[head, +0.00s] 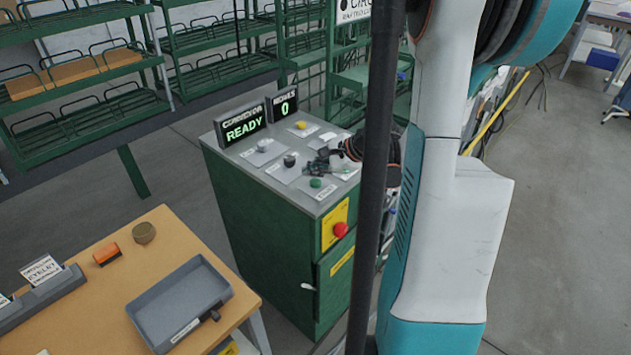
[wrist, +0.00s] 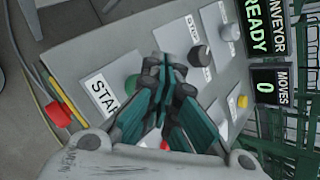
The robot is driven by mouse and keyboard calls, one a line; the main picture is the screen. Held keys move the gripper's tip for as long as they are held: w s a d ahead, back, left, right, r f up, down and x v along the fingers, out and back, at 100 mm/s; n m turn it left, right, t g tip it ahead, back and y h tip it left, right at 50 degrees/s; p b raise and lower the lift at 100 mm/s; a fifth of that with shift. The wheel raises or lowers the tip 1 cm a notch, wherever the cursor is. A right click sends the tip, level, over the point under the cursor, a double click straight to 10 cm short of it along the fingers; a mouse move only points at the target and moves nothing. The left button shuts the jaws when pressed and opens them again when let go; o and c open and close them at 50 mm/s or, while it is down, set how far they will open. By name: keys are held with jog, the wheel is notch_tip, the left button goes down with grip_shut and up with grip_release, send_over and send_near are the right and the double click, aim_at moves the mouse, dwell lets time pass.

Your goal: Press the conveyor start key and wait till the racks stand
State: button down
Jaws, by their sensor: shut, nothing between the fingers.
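The green start key (head: 316,183) sits on the sloped top of the green control cabinet (head: 262,225). In the wrist view the key (wrist: 131,83) is beside a white label (wrist: 104,97) starting "STA", partly covered by my fingers. My gripper (head: 318,165) is shut and empty above the panel, close to the key; in the wrist view its fingertips (wrist: 166,66) appear just right of the key. Contact cannot be told. The conveyor display (head: 242,126) reads READY, and the moves display (head: 284,106) reads 0.
A red button (head: 340,229) is on the cabinet's front. A wooden table (head: 105,285) with a grey tray (head: 180,300) stands at front left. Open floor lies to the right.

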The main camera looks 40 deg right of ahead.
jog(key=shift+f, duration=0.1)
dwell(0.7)
jog(key=shift+f+b, duration=0.3)
jog(key=shift+b, duration=0.15)
